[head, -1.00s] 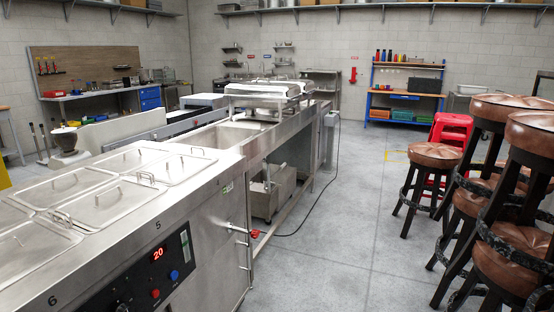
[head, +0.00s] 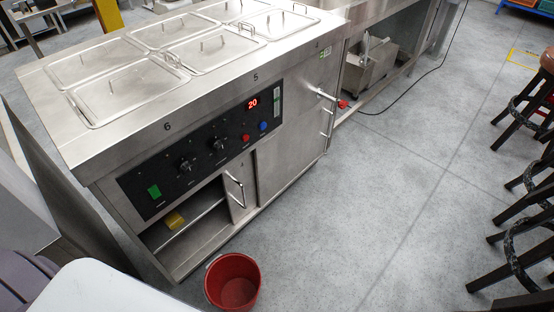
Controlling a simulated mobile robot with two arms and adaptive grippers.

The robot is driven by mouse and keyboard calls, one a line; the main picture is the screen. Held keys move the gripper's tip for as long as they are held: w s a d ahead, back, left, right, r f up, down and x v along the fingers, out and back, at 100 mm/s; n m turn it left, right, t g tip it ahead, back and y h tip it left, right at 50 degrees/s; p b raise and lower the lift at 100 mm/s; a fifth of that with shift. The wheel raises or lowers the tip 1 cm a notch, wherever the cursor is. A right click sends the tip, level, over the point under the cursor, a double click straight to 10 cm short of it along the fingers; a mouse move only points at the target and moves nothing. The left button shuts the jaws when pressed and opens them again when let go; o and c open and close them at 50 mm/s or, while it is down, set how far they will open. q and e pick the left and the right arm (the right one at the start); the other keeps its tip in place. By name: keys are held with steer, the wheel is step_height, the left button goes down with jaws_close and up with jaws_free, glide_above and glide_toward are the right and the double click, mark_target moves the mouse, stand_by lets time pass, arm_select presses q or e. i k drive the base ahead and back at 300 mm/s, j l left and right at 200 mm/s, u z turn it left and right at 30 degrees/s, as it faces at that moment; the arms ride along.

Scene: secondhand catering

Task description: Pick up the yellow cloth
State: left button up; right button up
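A small yellow thing (head: 174,220), which looks like the yellow cloth, lies inside the open lower compartment of the steel serving counter (head: 290,130). It is near the upper left of the opening, below the control panel (head: 200,150). It is too small to make out its folds. A sliding door (head: 236,192) with a handle stands at the right of the opening. Neither of my grippers shows in the head view.
A red bucket (head: 232,283) stands on the floor in front of the counter. Bar stools (head: 530,170) stand at the right. A white surface (head: 95,288) is at the lower left. The grey floor (head: 400,210) between is clear. A black cable lies farther back.

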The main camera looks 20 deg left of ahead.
mark_target(173, 219)
steer(key=u, duration=1.75)
